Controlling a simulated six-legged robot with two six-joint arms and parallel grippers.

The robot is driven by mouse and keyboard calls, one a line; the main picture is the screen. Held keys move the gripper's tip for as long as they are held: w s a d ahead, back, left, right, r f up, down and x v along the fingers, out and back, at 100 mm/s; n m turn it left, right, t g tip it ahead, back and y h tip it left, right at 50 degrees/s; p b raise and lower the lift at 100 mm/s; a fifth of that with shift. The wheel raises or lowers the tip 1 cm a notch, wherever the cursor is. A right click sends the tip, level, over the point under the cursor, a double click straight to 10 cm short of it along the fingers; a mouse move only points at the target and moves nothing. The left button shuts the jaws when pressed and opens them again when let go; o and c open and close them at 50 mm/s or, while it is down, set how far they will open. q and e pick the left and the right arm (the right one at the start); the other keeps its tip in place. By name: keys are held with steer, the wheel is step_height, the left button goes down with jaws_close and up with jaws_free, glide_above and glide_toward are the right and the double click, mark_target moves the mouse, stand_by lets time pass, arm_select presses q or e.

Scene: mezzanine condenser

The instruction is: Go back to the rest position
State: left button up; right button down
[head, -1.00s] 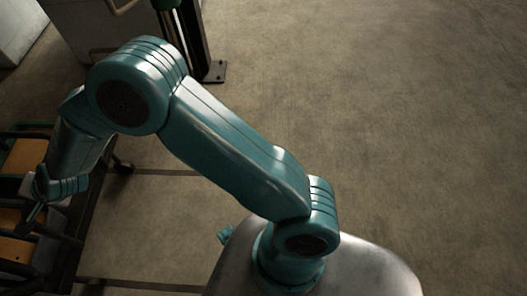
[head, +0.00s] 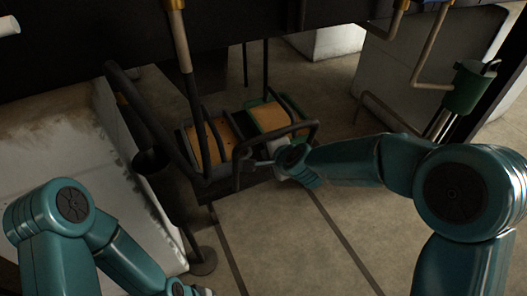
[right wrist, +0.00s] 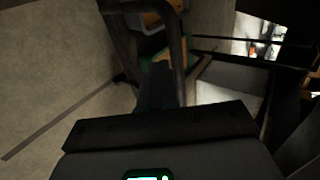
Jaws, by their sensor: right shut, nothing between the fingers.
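My right arm comes in from the right in the head view and reaches toward the middle. Its gripper (head: 258,162) is shut and empty, close to the dark tubular frame of a rack. I cannot tell whether it touches the bars. In the right wrist view a dark finger shape (right wrist: 157,88) shows in front of the same bars. My left arm shows at the lower left of the head view, bent downward. Its gripper is below the picture edge.
The rack holds orange-topped trays (head: 268,117) behind dark bars (head: 197,125). A pale stained block (head: 70,135) stands at the left. A green fitting on a post (head: 467,88) stands behind my right arm. Open floor (head: 275,240) lies in front.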

steer(key=v, duration=0.5)
steer(key=shift+w+p, duration=0.1)
steer(key=shift+p, duration=0.3)
